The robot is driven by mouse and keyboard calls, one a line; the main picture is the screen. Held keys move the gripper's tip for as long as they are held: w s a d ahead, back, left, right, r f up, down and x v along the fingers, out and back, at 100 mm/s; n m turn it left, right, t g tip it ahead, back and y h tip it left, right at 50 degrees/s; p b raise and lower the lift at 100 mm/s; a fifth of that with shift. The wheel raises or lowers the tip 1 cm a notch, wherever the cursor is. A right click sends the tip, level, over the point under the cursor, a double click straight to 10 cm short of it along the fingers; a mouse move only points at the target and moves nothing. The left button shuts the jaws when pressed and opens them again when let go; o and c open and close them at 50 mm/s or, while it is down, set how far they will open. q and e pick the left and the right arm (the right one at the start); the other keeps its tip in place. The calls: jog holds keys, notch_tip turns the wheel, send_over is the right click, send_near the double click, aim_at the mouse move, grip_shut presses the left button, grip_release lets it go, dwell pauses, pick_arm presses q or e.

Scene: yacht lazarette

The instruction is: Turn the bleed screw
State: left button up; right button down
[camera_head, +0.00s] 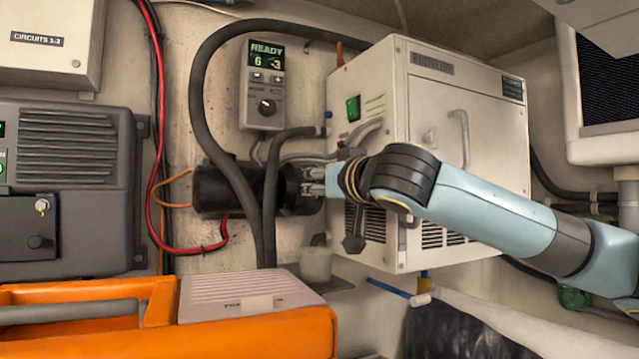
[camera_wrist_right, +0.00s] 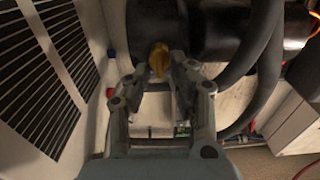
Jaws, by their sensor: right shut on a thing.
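The bleed screw shows in the right wrist view as a small brass-yellow piece (camera_wrist_right: 158,58) on the front of a dark cylindrical body (camera_wrist_right: 148,22). In the head view this black cylinder (camera_head: 222,188) lies on its side at the wall, left of the white cabinet. My right gripper (camera_head: 308,182) reaches in from the right to the cylinder's right end. In the right wrist view its two fingers (camera_wrist_right: 161,78) close around the yellow piece, and their tips partly cover it. The screw is hidden behind the fingers in the head view. My left gripper is not in view.
A white cabinet (camera_head: 466,100) with a handle stands just behind my right arm. Thick black hoses (camera_head: 200,105) loop past the cylinder. A control unit reading READY (camera_head: 264,92) hangs above. An orange case (camera_head: 240,335) with a pale lid fills the lower left.

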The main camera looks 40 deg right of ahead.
jog(key=shift+n, duration=0.5)
jog(key=n, duration=0.1)
jog(key=n+p, duration=0.2)
jog(key=shift+w+a+n, duration=0.1)
jog(key=shift+a+n, duration=0.15)
jog(key=shift+n, duration=0.15)
jog(key=n+p, duration=0.4)
jog(key=n, duration=0.6)
jog(key=f+n+p, duration=0.1)
jog(key=n+p, duration=0.3)
jog(key=n, duration=0.6)
jog(key=f+n+p, duration=0.1)
jog(key=n+p, duration=0.4)
jog(key=n, duration=0.6)
jog(key=shift+d+f, duration=0.25)
